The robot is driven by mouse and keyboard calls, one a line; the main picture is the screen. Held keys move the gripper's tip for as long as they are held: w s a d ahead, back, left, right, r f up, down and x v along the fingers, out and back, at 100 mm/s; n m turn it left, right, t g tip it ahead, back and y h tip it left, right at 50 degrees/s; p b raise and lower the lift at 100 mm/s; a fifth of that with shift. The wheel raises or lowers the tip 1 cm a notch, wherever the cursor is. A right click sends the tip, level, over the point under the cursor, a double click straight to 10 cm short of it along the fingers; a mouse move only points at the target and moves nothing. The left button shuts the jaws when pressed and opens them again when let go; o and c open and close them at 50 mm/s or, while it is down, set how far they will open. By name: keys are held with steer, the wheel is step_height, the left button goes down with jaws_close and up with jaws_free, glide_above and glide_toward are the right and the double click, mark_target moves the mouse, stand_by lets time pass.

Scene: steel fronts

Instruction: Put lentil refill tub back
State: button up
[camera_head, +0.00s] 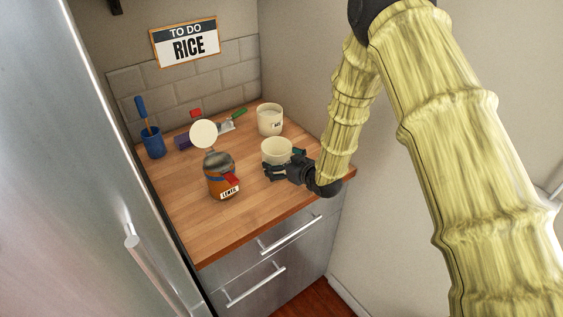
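A cream open-topped tub (277,148) is near the right part of the wooden counter; no label on it shows. My gripper (280,168) is low at this tub, with dark fingers around its front and right sides. I cannot tell whether the fingers press on it or whether it is lifted off the counter. A jar of orange contents (217,182), its label reading something like "LENTIL", stands upright to the left, nearer the front. A second cream tub (268,117), with a small label that seems to read "RICE", stands behind, by the right wall.
A blue holder (153,147) with a blue-handled tool stands at the back left. A pale round disc (203,134), a green-handled scoop (232,119) and small red and purple items lie towards the back. A sign (186,43) reads "TO DO RICE".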

steer(key=shift+r, duration=0.15)
steer(key=b+v, duration=0.3)
steer(key=v, duration=0.9)
steer(key=s+d+f+m+g+h, duration=0.2)
steer(key=s+d+f, duration=0.2)
steer(key=s+f, duration=0.5)
steer(key=s+d+f+m+g+h, duration=0.2)
steer(key=s+d+f+g, duration=0.15)
steer(key=s+f, duration=0.55)
steer(key=s+d+f+m+g+h, duration=0.2)
steer(key=s+d+f, duration=0.2)
steer(key=s+f, duration=0.5)
steer(key=s+d+f+g+h, duration=0.1)
steer(key=s+d+f+g, duration=0.1)
steer(key=s, duration=0.5)
steer(key=s+d+f+m+g+h, duration=0.1)
steer(key=s+d+f+g, duration=0.1)
steer(key=s, duration=0.6)
steer(key=shift+s+f+m, duration=0.2)
steer(key=shift+s+m, duration=0.05)
steer(key=shift+m, duration=0.05)
